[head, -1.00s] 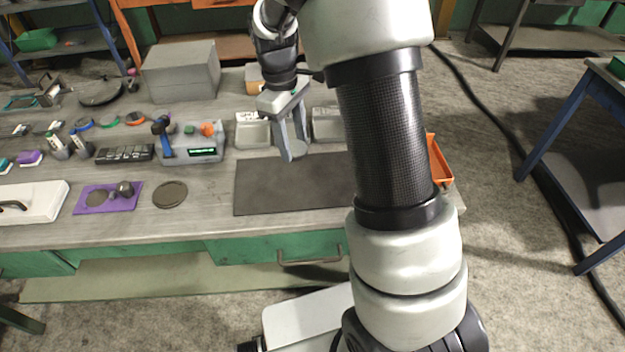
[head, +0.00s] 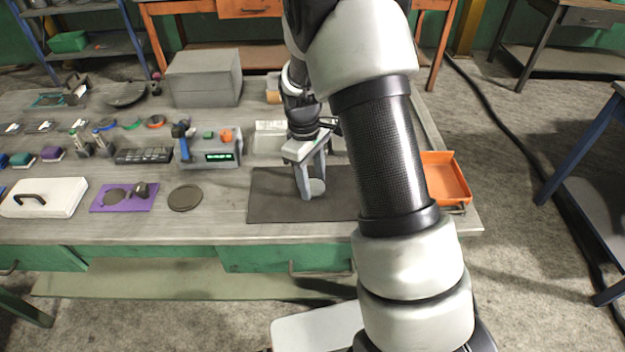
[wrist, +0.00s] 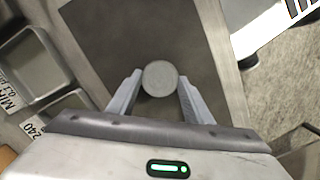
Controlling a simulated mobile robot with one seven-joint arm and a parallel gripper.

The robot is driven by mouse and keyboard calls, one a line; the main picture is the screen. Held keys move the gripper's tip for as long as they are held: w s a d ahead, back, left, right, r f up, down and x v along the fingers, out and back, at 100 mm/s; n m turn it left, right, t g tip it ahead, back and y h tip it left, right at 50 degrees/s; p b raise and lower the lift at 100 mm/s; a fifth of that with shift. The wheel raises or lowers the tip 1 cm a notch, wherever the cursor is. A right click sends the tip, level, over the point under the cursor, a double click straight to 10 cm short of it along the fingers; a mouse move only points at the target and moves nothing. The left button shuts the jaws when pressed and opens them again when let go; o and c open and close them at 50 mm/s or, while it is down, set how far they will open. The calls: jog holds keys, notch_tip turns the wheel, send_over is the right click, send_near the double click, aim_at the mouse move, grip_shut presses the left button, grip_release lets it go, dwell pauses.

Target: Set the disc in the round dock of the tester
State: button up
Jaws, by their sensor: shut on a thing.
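The disc (wrist: 160,78) is small, round and grey. In the wrist view it sits between the fingertips of my gripper (wrist: 158,88), which is shut on it. In the head view my gripper (head: 311,187) points down with the disc (head: 317,187) at its tips, over the dark mat. I cannot tell the exact gap between disc and mat. The tester (head: 209,152) appears to be the grey box with a green display, a blue lever and green and orange parts on top, left of my gripper. I cannot make out its round dock.
The dark mat (head: 268,200) is otherwise bare. A dark round plate (head: 185,197) and a purple mat (head: 108,207) with small parts lie left. Grey trays (wrist: 26,62) stand behind my gripper. A large grey box (head: 204,80) stands at the back. An orange bin (head: 445,180) is right.

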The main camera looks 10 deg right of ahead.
jog(key=shift+f, duration=0.1)
jog(key=o, duration=1.3)
jog(key=shift+o, duration=0.2)
